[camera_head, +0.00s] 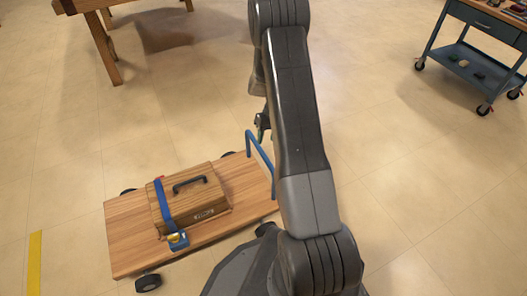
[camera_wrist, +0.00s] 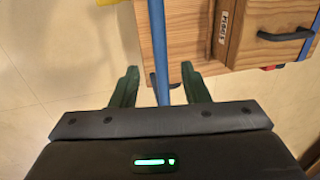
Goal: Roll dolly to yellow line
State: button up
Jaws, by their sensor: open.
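The dolly (camera_head: 125,240) is a flat wooden platform on dark wheels, with a blue handle bar (camera_head: 250,146) at its right end. A wooden box (camera_head: 205,200) with a dark handle and a blue strap sits on it. The yellow line (camera_head: 35,262) lies on the floor at the far left, apart from the dolly. In the wrist view, my gripper (camera_wrist: 160,88) is open, with its two green fingers on either side of the blue bar (camera_wrist: 158,55). My arm hides part of the dolly's right end in the head view.
A wooden table (camera_head: 100,40) stands at the upper left. A blue-grey wheeled cart (camera_head: 470,60) with items on its shelf stands at the upper right. The tiled floor between the dolly and the yellow line is clear.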

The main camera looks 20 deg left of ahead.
aim_at(263, 153)
jog(key=f, duration=0.2)
jog(key=f+b, duration=0.1)
jog(key=f, duration=0.2)
jog(key=s+a+f, duration=0.1)
jog(key=f, duration=0.1)
jog(key=shift+f+b, duration=0.2)
jog(key=shift+b, duration=0.2)
grip_shut()
